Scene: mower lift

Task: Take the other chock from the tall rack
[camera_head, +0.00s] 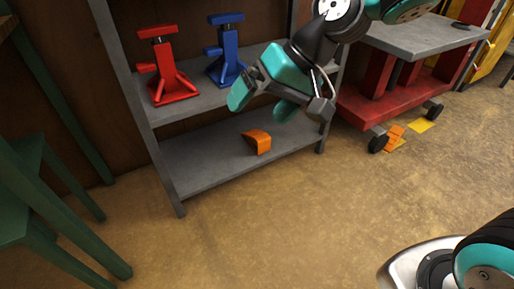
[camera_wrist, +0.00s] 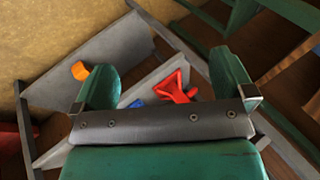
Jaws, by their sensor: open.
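An orange chock (camera_head: 257,141) lies on the bottom shelf of the tall grey rack (camera_head: 200,166). It also shows in the wrist view (camera_wrist: 80,70), left of my fingers. A second orange chock (camera_head: 394,136) is on the floor beside a wheel of the red lift table (camera_head: 400,97). My gripper (camera_head: 262,104) is open and empty. In the head view it appears above the shelf chock, in front of the rack, clearly apart from it. Both fingers (camera_wrist: 165,82) show in the wrist view with nothing held between them.
A red jack stand (camera_head: 165,72) and a blue one (camera_head: 228,56) stand on the shelf above the chock. Rack posts bound the shelves at both sides. Green furniture (camera_head: 50,200) stands at left. The floor before the rack is clear.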

